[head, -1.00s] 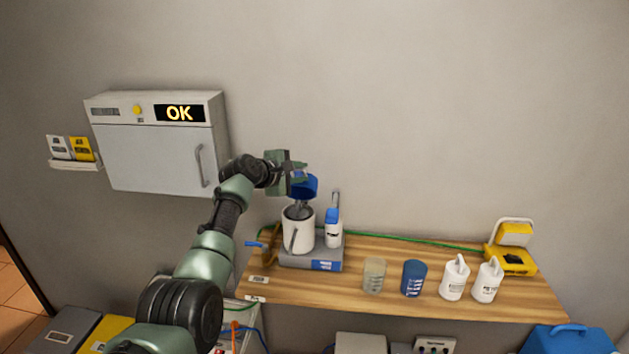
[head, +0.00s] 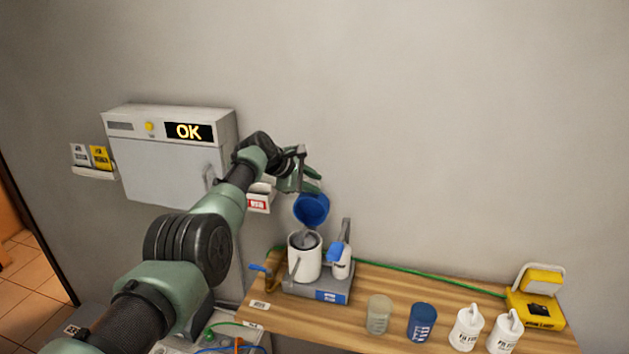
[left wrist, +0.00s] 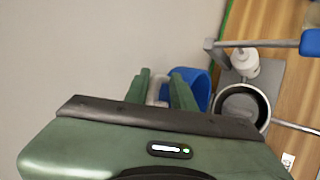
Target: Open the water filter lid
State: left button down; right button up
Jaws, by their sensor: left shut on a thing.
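The water filter has a white canister (head: 304,262) on a grey base (head: 318,288) at the left end of the wooden shelf. Its blue lid (head: 311,209) stands steeply tilted above the canister, and the dark round opening (left wrist: 240,108) shows in the left wrist view. My left gripper (head: 314,181) is just above the lid. The exact contact is hidden. My right gripper is not in view.
A beaker (head: 378,314), a blue cup (head: 421,322) and white bottles (head: 467,327) stand along the shelf. A wall cabinet (head: 165,165) is behind my left arm. Wall above the shelf is bare.

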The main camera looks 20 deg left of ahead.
pick_arm(q)
jog(key=shift+d+f, duration=0.1)
jog(key=shift+f, duration=0.05)
dwell(0.3)
jog(key=c, duration=1.5)
grip_release()
jog(key=shift+f, duration=0.1)
jog(key=shift+w+d, duration=0.1)
